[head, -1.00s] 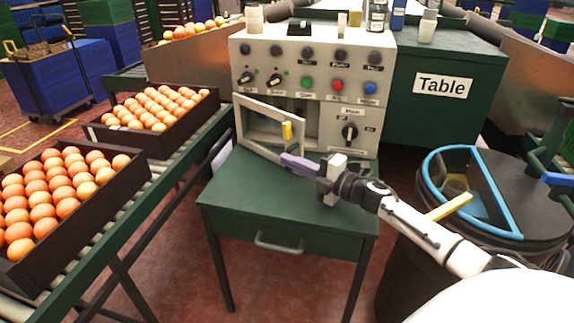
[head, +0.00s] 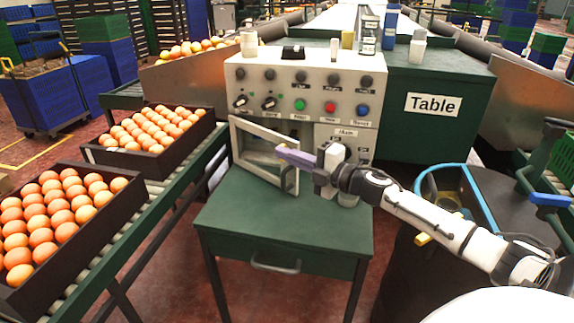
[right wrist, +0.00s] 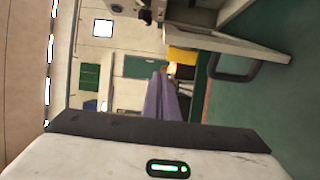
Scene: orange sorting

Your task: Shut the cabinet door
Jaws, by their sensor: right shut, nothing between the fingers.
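The cabinet door (head: 236,142) is a pale framed panel with a window, on the front of the grey control cabinet (head: 298,88). It stands ajar, its right edge swung out over the green table. A dark bar handle (head: 290,182) is near that edge. My right gripper (head: 281,152) has purple fingers, shut and empty, pointing left at the door's upper right part; I cannot tell if they touch it. In the right wrist view the fingers (right wrist: 165,100) are below and left of the door (right wrist: 240,42) and its handle (right wrist: 250,75). My left gripper is out of view.
The green table (head: 255,215) under the cabinet has a clear top. Egg-like orange fruit fill crates (head: 128,198) on the conveyor at left. A dark bin with a blue rim (head: 420,180) stands under my right arm. Cups and bottles stand on the cabinet top.

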